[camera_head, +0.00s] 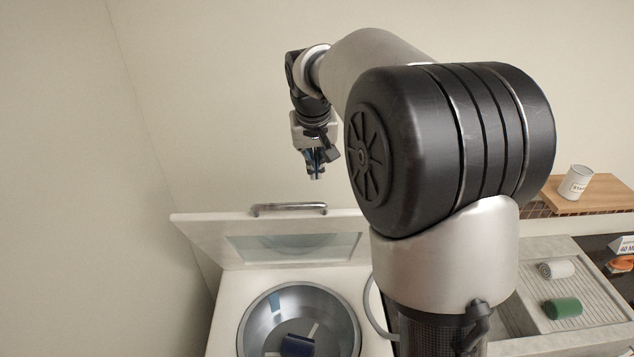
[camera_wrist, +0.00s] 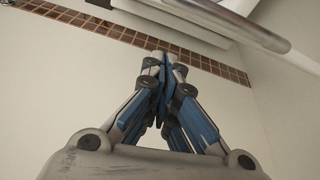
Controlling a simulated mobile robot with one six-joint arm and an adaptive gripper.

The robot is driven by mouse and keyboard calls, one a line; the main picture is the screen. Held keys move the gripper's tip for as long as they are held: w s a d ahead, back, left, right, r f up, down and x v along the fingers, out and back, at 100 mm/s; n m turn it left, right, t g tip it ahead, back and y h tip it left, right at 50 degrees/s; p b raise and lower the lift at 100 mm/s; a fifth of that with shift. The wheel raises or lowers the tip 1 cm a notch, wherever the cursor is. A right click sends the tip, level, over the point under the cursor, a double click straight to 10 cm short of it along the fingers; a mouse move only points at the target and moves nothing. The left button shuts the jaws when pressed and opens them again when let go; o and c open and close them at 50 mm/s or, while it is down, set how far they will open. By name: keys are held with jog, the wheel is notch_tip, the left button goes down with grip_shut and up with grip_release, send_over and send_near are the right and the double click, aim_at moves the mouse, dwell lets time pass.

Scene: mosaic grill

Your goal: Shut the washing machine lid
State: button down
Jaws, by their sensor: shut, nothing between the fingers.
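The washing machine (camera_head: 231,314) is at the bottom of the head view, with a round metal drum opening on top. Its lid (camera_head: 203,234) is raised behind the drum, a pale panel with a glass window. A metal handle (camera_head: 289,208) runs along the lid's top edge. In the wrist view the handle (camera_wrist: 250,30) crosses the upper right. My gripper (camera_head: 316,176) is shut and empty, pointing down above the handle and apart from it in the head view. The gripper (camera_wrist: 158,62) also shows shut in the wrist view.
A dark blue item (camera_head: 297,345) and lighter pieces lie in the drum. A pale wall is behind.

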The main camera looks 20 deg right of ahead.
jog(key=s+f, duration=0.3)
jog(key=shift+a, duration=0.25)
jog(key=shift+f, duration=0.15)
